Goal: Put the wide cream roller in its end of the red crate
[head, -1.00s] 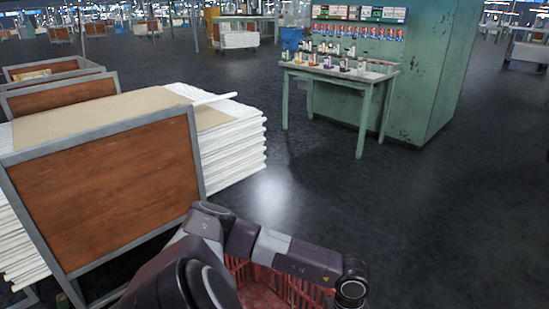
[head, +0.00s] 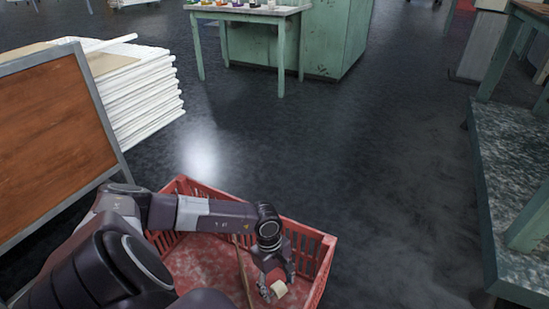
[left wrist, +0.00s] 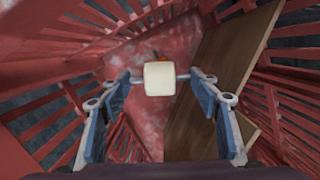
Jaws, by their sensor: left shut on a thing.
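The wide cream roller (head: 279,289) is held in my left gripper (head: 273,287), low over the right part of the red crate (head: 327,255). In the left wrist view the roller (left wrist: 160,79) sits across between the two fingertips, with a short pin at each side. A brown wooden divider (left wrist: 222,75) stands in the crate, to the right of the roller in that view. In the head view the divider (head: 243,272) shows as a thin upright strip left of the gripper. I cannot tell whether the roller touches the crate floor. My right gripper is out of view.
A wood-panelled rack (head: 50,150) and a white stack (head: 145,95) stand at the left. A green table (head: 245,10) is at the back, and a bench with a speckled lower shelf (head: 510,180) is at the right. The dark floor between is clear.

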